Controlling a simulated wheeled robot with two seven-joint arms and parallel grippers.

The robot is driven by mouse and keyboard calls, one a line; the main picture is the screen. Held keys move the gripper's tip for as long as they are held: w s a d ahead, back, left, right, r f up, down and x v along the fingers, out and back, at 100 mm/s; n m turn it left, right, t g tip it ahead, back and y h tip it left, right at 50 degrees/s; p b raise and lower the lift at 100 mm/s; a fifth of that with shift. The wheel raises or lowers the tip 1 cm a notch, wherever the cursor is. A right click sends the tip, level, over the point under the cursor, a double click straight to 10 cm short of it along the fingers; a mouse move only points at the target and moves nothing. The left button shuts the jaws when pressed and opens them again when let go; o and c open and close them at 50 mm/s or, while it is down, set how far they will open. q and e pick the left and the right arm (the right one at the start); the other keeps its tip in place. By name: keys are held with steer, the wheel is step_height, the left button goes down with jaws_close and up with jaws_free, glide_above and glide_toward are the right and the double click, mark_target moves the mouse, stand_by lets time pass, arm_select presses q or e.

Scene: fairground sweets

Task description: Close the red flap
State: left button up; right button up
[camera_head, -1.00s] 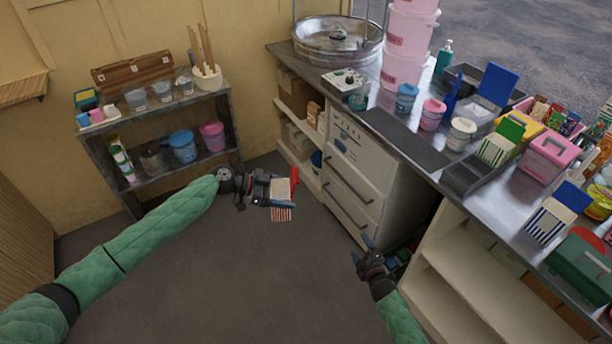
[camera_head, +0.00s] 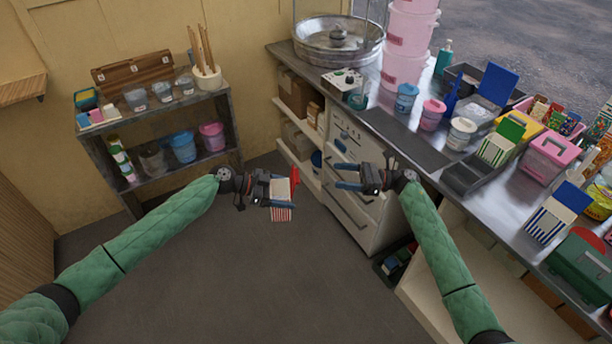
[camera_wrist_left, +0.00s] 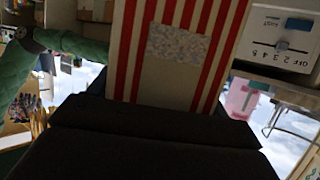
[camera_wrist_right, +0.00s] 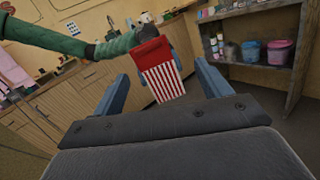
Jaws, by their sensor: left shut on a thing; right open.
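A red-and-white striped box (camera_head: 281,213) is held in the air over the floor by my left gripper (camera_head: 270,190), which is shut on it. Its red flap (camera_head: 294,183) stands up along the box's right side in the head view, apart from the pale top. The right wrist view shows the striped front (camera_wrist_right: 163,82) with the red flap (camera_wrist_right: 152,51) above it. The left wrist view shows a striped wall (camera_wrist_left: 176,70) with a speckled label close up. My right gripper (camera_head: 346,176) is open and empty, right of the box, its fingers pointing toward it with a gap between.
The metal counter (camera_head: 405,150) with drawers (camera_head: 350,190) below lies behind and right of my right gripper. A blue-flapped striped box (camera_head: 546,222) stands on it. A low shelf (camera_head: 160,115) with tubs is at the left. The floor (camera_head: 270,290) below is clear.

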steer(key=r+n+g+h, duration=0.1)
steer(key=r+n+g, duration=0.1)
steer(key=n+g, duration=0.1)
glide_toward(295, 181)
steer(key=w+a, duration=0.2)
steer(key=a, duration=0.5)
steer(key=shift+f+n, duration=0.3)
steer(key=shift+f, duration=0.15)
steer(key=c, duration=1)
